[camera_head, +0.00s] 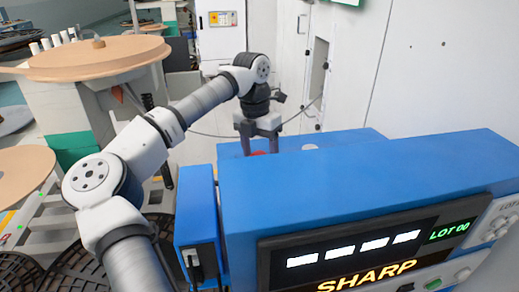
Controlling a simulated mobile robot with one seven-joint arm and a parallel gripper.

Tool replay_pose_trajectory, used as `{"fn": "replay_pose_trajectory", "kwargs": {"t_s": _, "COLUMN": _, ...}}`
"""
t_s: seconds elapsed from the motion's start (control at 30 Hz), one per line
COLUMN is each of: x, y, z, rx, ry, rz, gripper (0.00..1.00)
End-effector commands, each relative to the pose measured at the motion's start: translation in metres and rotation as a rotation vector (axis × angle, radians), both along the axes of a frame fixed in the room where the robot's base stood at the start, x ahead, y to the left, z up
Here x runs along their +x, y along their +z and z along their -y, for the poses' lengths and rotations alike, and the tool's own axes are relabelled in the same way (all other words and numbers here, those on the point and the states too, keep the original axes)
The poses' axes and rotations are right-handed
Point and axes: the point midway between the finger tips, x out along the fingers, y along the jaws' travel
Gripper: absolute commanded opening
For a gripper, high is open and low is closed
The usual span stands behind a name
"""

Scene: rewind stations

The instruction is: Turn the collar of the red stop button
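A small patch of red, which looks like the stop button (258,153), shows low between the fingers of my gripper (259,150). It sits on a blue surface just behind the large blue housing. Most of the button and its collar are hidden by my fingers and the housing edge. My gripper points down from above, its two fingers apart, one on each side of the red. I cannot tell whether the fingertips touch the button or the collar.
The blue housing (330,180) with a lit display (370,250) reading SHARP and LOT 00 fills the front right. A narrow blue box (197,220) stands to its left. Large tan discs (100,57) lie at the left. A white cabinet wall (440,80) stands behind.

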Motion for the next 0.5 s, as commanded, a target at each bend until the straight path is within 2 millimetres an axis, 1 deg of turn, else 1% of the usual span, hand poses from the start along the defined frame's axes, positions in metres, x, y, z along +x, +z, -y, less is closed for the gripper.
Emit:
{"fn": "replay_pose_trajectory", "kwargs": {"t_s": 0.1, "x": 0.0001, "y": 0.0001, "z": -0.0002, "rx": 0.000, "ry": 0.000, "rz": 0.000, "gripper": 0.65}}
{"fn": "replay_pose_trajectory", "kwargs": {"t_s": 0.13, "x": 0.0001, "y": 0.0001, "z": -0.0001, "rx": 0.000, "ry": 0.000, "rz": 0.000, "gripper": 0.62}}
{"fn": "replay_pose_trajectory", "kwargs": {"t_s": 0.43, "x": 0.0001, "y": 0.0004, "z": -0.0001, "rx": 0.000, "ry": 0.000, "rz": 0.000, "gripper": 0.23}}
{"fn": "replay_pose_trajectory", "kwargs": {"t_s": 0.47, "x": 0.0001, "y": 0.0004, "z": -0.0001, "rx": 0.000, "ry": 0.000, "rz": 0.000, "gripper": 0.20}}
{"fn": "replay_pose_trajectory", "kwargs": {"t_s": 0.5, "x": 0.0000, "y": 0.0005, "z": 0.0000, "rx": 0.000, "ry": -0.001, "rz": 0.000, "gripper": 0.20}}
